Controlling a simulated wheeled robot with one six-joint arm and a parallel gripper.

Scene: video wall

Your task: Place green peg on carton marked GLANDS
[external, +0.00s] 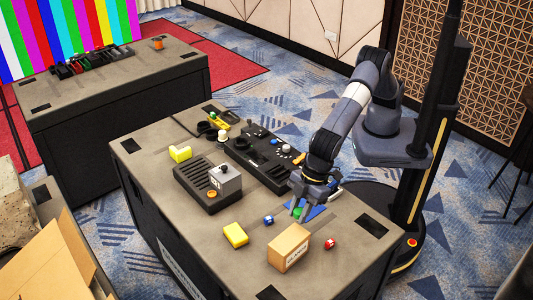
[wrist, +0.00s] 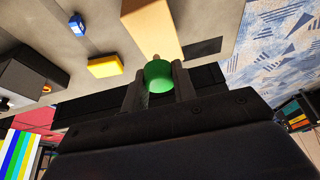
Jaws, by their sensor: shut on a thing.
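The green peg (wrist: 158,77) is between the fingers of my gripper (wrist: 160,88) in the wrist view. In the external view my gripper (external: 300,208) points down over the near table's right part, and the peg (external: 298,213) shows small between its fingers. My gripper is shut on the peg. The carton marked GLANDS (external: 289,247) is a tan box standing near the table's front right edge, just in front of my gripper. It also shows in the wrist view (wrist: 151,27), beyond the peg. I cannot tell the peg's exact height above the table.
A yellow block (external: 235,235), a blue piece (external: 269,220) and a red piece (external: 330,243) lie around the carton. A blue flat thing (external: 318,212) lies beside my gripper. A black control panel (external: 257,160) and a grey box (external: 225,178) stand farther back. The left front tabletop is clear.

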